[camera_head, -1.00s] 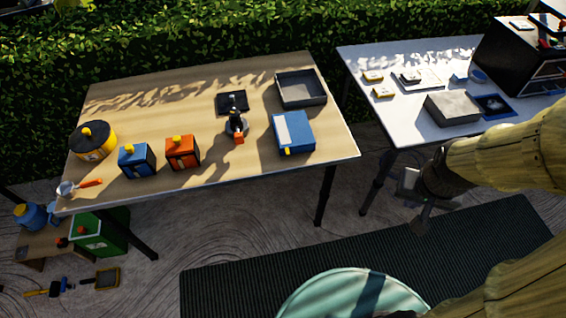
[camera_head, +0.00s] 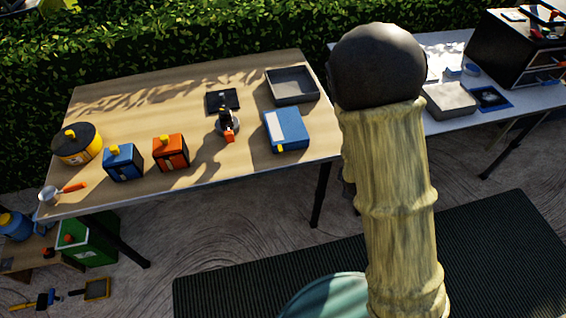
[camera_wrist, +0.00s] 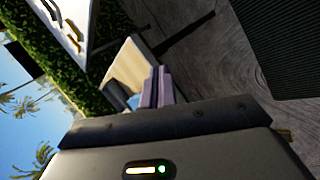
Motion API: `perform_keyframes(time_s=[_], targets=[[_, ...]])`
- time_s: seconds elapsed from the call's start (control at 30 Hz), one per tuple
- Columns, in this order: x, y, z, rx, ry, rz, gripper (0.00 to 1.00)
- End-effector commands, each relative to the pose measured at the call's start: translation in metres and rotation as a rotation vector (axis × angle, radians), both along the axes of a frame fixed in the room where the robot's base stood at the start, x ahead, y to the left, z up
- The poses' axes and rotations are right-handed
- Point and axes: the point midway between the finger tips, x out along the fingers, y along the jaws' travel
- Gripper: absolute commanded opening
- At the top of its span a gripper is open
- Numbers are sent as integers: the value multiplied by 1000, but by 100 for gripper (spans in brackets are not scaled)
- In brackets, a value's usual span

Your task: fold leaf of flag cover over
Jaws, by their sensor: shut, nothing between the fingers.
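A blue flat case with a pale panel on top and a yellow tab at its front edge, which looks like the flag cover (camera_head: 301,133), lies on the wooden table (camera_head: 190,105) near its right end. Whether its leaf is raised or flat is too small to tell. My gripper (camera_wrist: 157,84) shows in the wrist view with its two fingers together and nothing between them. It points toward a tan tabletop with a blurred blue shape on it. In the head view my arm hides the gripper, right of the case.
A grey tray (camera_head: 292,88) stands behind the case. A dark upright device with an orange part (camera_head: 228,128) stands to its left. Orange (camera_head: 171,153), blue (camera_head: 123,163) and yellow (camera_head: 76,146) containers stand farther left. A white table (camera_head: 515,100) is at right.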

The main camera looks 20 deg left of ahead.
Motion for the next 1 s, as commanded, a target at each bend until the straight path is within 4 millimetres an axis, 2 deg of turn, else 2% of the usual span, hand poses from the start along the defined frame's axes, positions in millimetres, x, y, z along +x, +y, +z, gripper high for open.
perform_keyframes(time_s=[0.03,0.17,0.3,0.5,0.6,0.73,1.0], targets=[[3,13,-19,-86,-38,121,0],[14,45,-42,-327,-183,446,0],[17,86,-60,-612,-369,795,0],[5,149,-72,-1007,-668,1215,0],[-2,168,-72,-1126,-772,1323,0],[-6,177,-70,-1182,-823,1368,0],[-5,177,-69,-1180,-821,1366,0]])
